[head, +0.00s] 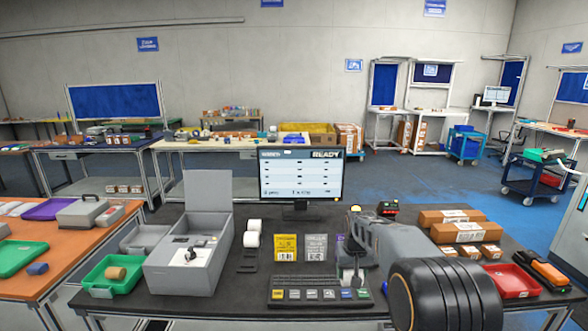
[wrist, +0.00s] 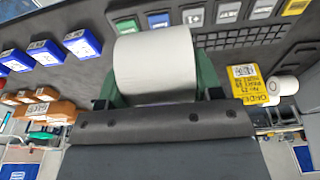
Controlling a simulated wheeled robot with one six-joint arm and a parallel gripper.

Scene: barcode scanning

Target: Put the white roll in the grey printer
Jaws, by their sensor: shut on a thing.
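The grey printer (head: 182,274) stands left of centre on the dark table in the head view, its lid (head: 208,190) raised and its inside facing up. My gripper (wrist: 158,85) is shut on a white roll (wrist: 155,64), with a green finger on each side of it in the wrist view. In the head view my gripper (head: 351,272) is over the right end of the keypad, well right of the printer. The held roll is mostly hidden by my arm there. Other white rolls (head: 252,234) stand just right of the printer.
A monitor (head: 301,174) stands behind the table's middle. Yellow (head: 286,248) and grey cards stand between the rolls and my gripper. A keypad (head: 318,291) lies in front. A green tray (head: 112,276) with a brown roll is left of the printer. Brown boxes (head: 458,232) are at right.

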